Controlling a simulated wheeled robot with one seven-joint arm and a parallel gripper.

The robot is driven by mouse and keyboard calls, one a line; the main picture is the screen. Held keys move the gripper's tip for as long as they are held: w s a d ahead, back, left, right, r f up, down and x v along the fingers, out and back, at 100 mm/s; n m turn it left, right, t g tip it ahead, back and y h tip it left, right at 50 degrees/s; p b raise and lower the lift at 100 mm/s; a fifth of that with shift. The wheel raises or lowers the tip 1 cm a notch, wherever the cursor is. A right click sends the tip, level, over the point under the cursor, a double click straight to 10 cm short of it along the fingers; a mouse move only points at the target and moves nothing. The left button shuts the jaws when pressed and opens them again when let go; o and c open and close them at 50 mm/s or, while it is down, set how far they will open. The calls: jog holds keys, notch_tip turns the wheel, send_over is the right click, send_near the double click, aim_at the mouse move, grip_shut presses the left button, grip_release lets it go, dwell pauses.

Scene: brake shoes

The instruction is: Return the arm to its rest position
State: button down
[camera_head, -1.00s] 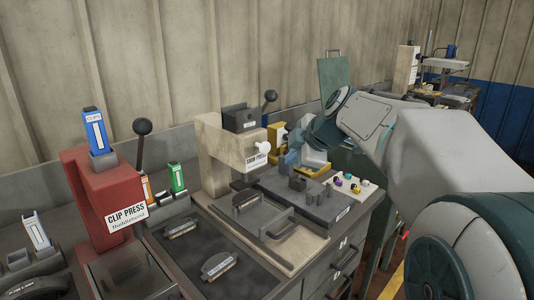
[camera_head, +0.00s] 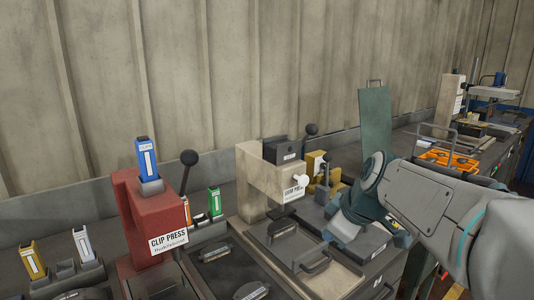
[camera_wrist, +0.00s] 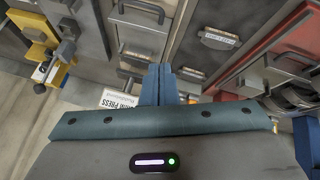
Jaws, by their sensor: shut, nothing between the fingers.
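My arm (camera_head: 430,205) reaches in from the right in the head view, bent, with its hand pointing down and left over the bench. My gripper (camera_head: 328,236) has blue fingers, which are together and empty. It hangs by the right side of the beige shim press (camera_head: 265,185), over the handled plate (camera_head: 312,258). In the wrist view the closed fingers (camera_wrist: 157,88) point away from the camera, with the press's white label (camera_wrist: 118,99) just left of them. I cannot tell the exact gap between fingertips and plate.
The red clip press (camera_head: 150,220) with a black ball lever stands left of the shim press. A green panel (camera_head: 375,122) stands upright behind my arm. An orange tray (camera_head: 448,160) lies farther right. Brake shoes (camera_head: 251,291) lie on the dark bench mat at the front.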

jog(key=s+f+m+g+h+p, duration=0.1)
jog(key=s+f+m+p, duration=0.1)
jog(key=s+m, duration=0.3)
jog(key=s+f+m+g+h+p, duration=0.1)
jog(key=s+f+m, duration=0.4)
jog(key=s, duration=0.6)
jog(key=shift+s+d+m+g+h+p, duration=0.3)
jog(key=shift+d+m+g+p, duration=0.1)
jog(key=shift+g+p, duration=0.2)
